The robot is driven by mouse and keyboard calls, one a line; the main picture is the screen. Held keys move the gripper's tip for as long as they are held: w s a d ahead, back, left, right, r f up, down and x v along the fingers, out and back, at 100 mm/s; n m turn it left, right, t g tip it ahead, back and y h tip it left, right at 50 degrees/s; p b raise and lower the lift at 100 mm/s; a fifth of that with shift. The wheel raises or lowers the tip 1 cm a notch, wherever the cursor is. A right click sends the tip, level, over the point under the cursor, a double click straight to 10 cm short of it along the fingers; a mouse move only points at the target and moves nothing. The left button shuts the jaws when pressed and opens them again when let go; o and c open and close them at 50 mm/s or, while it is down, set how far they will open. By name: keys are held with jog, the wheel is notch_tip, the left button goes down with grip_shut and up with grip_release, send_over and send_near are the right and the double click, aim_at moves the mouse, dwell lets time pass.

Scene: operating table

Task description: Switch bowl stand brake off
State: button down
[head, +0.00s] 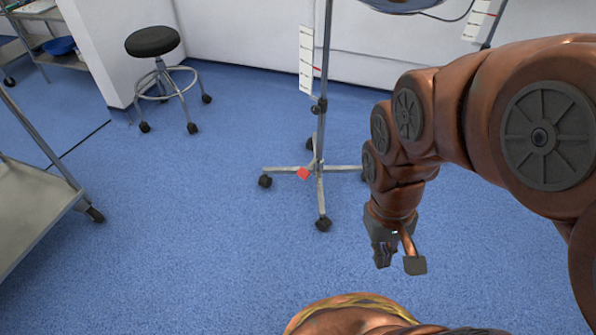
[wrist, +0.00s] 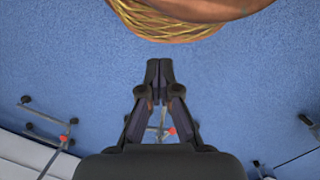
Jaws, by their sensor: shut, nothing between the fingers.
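A wheeled stand (head: 320,160) with a thin pole, crossed metal legs and black casters stands on the floor left of my arm in the head view. A small red pedal (head: 302,173) sits low on its base. A red pedal (wrist: 172,131) also shows between the finger links in the wrist view. Whether it is raised or pressed is too small to tell. A dark rounded thing (head: 402,4), perhaps the bowl, is cut off by the top edge. My gripper (head: 383,262) points down, in front and right of the stand's base, apart from it. Its fingertips (wrist: 158,68) are together and empty.
A black-topped stool (head: 153,42) stands at the back left. A grey cart (head: 35,205) is at the left edge. Another pole (head: 494,25) shows at the upper right. In the wrist view, another red-pedalled base (wrist: 64,138) lies at the left. Blue floor around the stand is clear.

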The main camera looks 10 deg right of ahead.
notch_tip(320, 180, up, 17)
jog(key=w+d+t+p, duration=0.1)
jog(key=d+p, duration=0.2)
jog(key=p, duration=1.2)
jog(key=s+a+r+p, duration=0.1)
jog(key=a+r+p, duration=0.1)
jog(key=r+p, duration=1)
jog(key=s+a+r+p, duration=0.1)
jog(key=s+r+p, duration=0.1)
jog(key=r+p, duration=1.1)
jog(key=s+a+r+g+p, duration=0.1)
jog(key=a+r+p, duration=0.1)
jog(key=r+p, duration=1)
notch_tip(320, 180, up, 3)
jog(key=shift+s+a+f+y, duration=0.1)
jog(key=shift+s+a+y, duration=0.15)
jog(key=shift+a+y, duration=0.1)
